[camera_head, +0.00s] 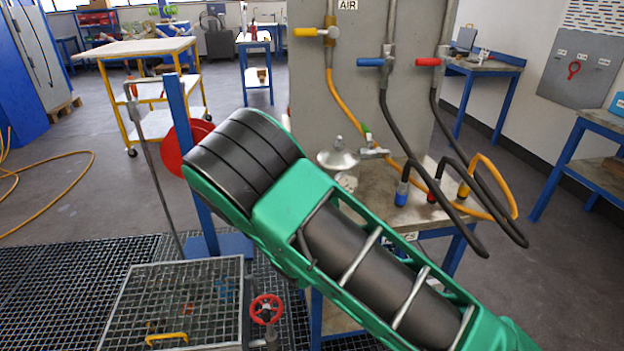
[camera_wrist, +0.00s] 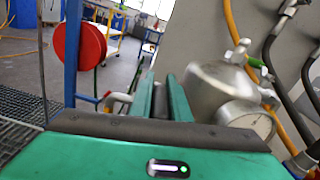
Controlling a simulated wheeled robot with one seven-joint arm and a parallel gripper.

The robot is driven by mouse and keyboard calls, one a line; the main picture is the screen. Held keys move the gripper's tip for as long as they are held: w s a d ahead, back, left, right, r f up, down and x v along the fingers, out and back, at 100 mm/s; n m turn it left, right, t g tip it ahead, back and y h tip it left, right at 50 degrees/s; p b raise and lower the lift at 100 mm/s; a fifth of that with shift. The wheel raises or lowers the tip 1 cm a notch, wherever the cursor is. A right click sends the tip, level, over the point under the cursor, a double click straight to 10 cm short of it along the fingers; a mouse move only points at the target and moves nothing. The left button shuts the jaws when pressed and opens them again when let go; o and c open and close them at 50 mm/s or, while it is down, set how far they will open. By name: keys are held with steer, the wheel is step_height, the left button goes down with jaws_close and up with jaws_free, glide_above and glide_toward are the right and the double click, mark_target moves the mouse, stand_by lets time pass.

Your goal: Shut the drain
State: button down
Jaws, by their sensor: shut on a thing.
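A metal vessel (camera_head: 338,160) with a domed lid stands on the bench behind my arm. In the wrist view the vessel (camera_wrist: 222,85) is close, right of my fingers, with a round gauge (camera_wrist: 245,118) and a green lever (camera_wrist: 256,62) above. My gripper (camera_wrist: 163,92) shows its two green fingers nearly together, beside the vessel's left side. A bent metal pipe (camera_wrist: 120,102) with a small red part (camera_wrist: 107,95) is just left of the fingers. The fingers hide what they hold, likely part of the drain valve. In the head view my arm hides the gripper.
Hoses hang from the grey panel (camera_head: 375,60) down to the bench (camera_head: 425,208), close right of the vessel. A red reel (camera_head: 178,150) stands left on a blue post. A red handwheel (camera_head: 266,309) sits low by the floor grating (camera_head: 160,300). Open floor lies at left.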

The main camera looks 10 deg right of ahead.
stand_by(0.3)
steer(key=c, duration=1.7)
jaws_free()
steer(key=shift+s+d+r, duration=0.1)
steer(key=shift+o, duration=0.2)
steer(key=shift+s, duration=0.1)
steer(key=s, duration=1)
steer(key=shift+s+d, duration=0.2)
steer(key=shift+d, duration=0.1)
